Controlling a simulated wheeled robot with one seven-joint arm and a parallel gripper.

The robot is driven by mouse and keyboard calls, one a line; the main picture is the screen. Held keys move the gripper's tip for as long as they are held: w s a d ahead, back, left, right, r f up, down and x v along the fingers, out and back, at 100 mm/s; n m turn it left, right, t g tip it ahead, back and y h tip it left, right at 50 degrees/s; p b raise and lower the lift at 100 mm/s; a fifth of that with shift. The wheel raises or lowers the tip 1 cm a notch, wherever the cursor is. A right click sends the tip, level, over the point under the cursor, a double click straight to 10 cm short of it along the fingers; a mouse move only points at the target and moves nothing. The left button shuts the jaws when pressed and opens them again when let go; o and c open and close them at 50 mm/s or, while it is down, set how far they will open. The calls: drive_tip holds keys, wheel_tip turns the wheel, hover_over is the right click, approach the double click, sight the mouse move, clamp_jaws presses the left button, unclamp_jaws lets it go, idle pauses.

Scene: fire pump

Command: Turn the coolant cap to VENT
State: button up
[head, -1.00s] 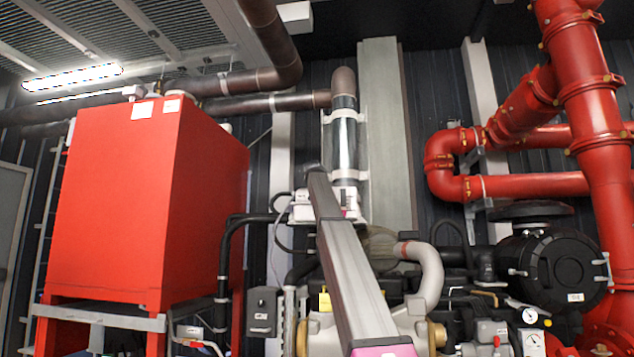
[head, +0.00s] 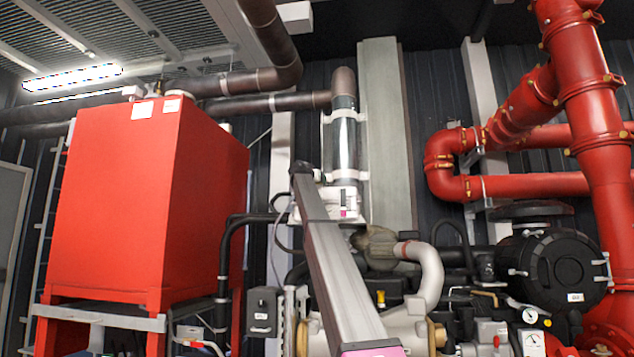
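I cannot pick out the coolant cap for certain. A white box-like part (head: 345,202) with a small pink mark stands behind my arm, below the clear vertical pipe section. A small yellow cap-like part (head: 380,298) shows on the engine just right of my arm; I cannot tell what it is. My grey arm link rises from the bottom centre across the engine, its dark upper end in front of the wall left of the white part. My gripper cannot be made out, so its fingers and anything in them are not shown.
A light grey curved pipe (head: 430,275) is right of my arm. A black round housing (head: 560,270), gauges (head: 529,315) and red pipes (head: 590,100) crowd the right. A grey box (head: 263,312) is left.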

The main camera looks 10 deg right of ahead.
drive_tip(key=o, duration=0.9)
drive_tip(key=v, duration=1)
drive_tip(key=shift+s+a, duration=0.25)
drive_tip(key=shift+s, duration=0.1)
